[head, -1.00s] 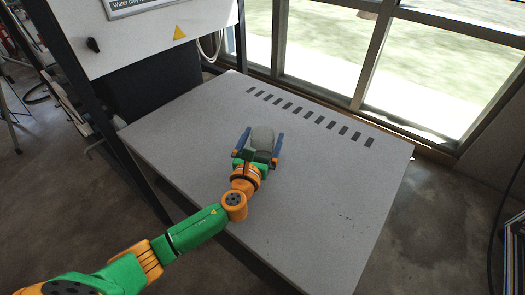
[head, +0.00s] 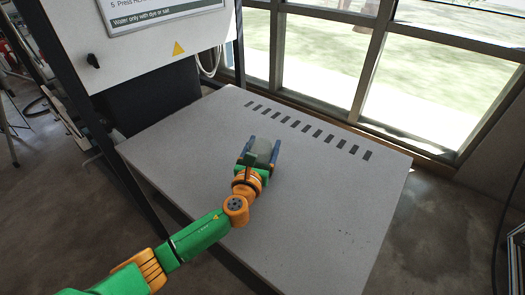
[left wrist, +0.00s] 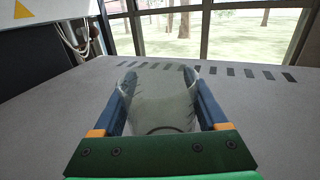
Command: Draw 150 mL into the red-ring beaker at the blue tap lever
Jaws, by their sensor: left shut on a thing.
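A clear, greyish beaker (head: 262,152) is above or on the grey tabletop; I cannot tell whether its base touches. No red ring can be made out on it. My left gripper (head: 261,149) has its two blue fingers against the beaker's sides and is shut on it. In the left wrist view the beaker (left wrist: 160,104) fills the space between the fingers, its rim facing away and its lower part hidden by the green palm. The blue tap lever is not in view. My right gripper is not in view.
The grey table (head: 330,200) is otherwise bare, with a row of dark marks (head: 315,132) along its far side. A white cabinet (head: 150,45) with a dark knob, yellow warning triangle and sign stands at the left rear. Large windows are behind the table.

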